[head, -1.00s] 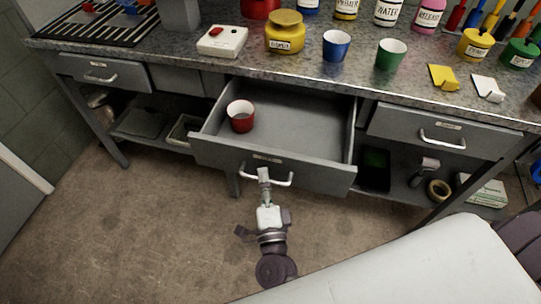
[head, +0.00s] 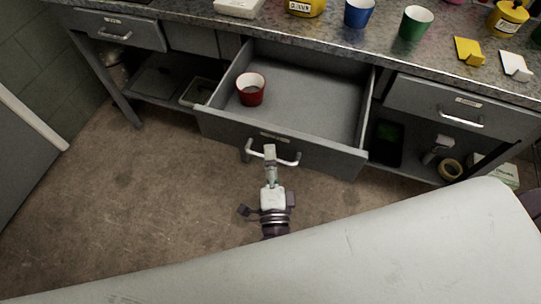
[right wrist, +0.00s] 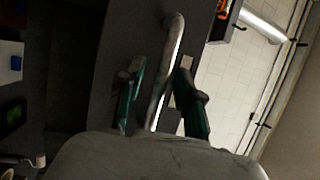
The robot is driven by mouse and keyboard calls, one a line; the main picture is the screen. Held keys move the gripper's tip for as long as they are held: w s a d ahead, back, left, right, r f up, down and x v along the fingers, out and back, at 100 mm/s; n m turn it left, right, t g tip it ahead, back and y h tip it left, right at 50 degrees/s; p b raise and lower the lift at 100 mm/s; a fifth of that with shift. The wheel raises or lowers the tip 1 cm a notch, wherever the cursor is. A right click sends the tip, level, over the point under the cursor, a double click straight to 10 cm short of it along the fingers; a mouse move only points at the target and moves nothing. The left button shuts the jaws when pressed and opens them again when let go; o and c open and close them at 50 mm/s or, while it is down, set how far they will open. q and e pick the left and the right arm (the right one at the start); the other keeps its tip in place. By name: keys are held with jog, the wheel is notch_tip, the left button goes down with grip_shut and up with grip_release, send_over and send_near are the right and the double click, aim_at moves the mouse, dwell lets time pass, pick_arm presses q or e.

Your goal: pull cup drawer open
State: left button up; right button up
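The cup drawer (head: 290,146) is a grey drawer in the middle of the bench. It stands well out, with its inside showing. A red cup (head: 251,89) stands upright in its left part. Its curved metal handle (head: 287,162) is on the drawer front. My right gripper (head: 269,153) is at the handle's left-middle part. In the right wrist view the handle (right wrist: 174,40) runs between the two dark green fingers (right wrist: 160,95), with slight gaps visible from this angle. The drawer moves with the gripper, so it appears shut on the handle. My left gripper is not in view.
The speckled countertop (head: 330,42) holds a blue cup (head: 358,13), a green cup (head: 415,23) and a yellow piece (head: 468,51). Closed drawers flank the cup drawer left (head: 117,29) and right (head: 465,107). The lower shelf holds a tape roll (head: 451,168). The floor (head: 150,200) at left is clear.

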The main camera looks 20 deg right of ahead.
jog(key=v, duration=1.2)
dwell(0.5)
notch_tip(320, 180, down, 26)
jog(key=s+n+g+y+p, duration=0.2)
jog(key=n+g+y, duration=0.6)
jog(key=n, duration=0.7)
jog(key=s+d+f+n+g+h+p, duration=0.1)
jog(key=s+d+f+n+g+h, duration=0.3)
jog(key=s+d+f+g, duration=0.6)
jog(key=s+d+f+n, duration=0.2)
jog(key=s+d+f, duration=0.4)
jog(key=s+f, duration=0.1)
jog(key=shift+s+d+n+g, duration=0.2)
jog(key=shift+s+n+g, duration=0.15)
jog(key=shift+s, duration=0.3)
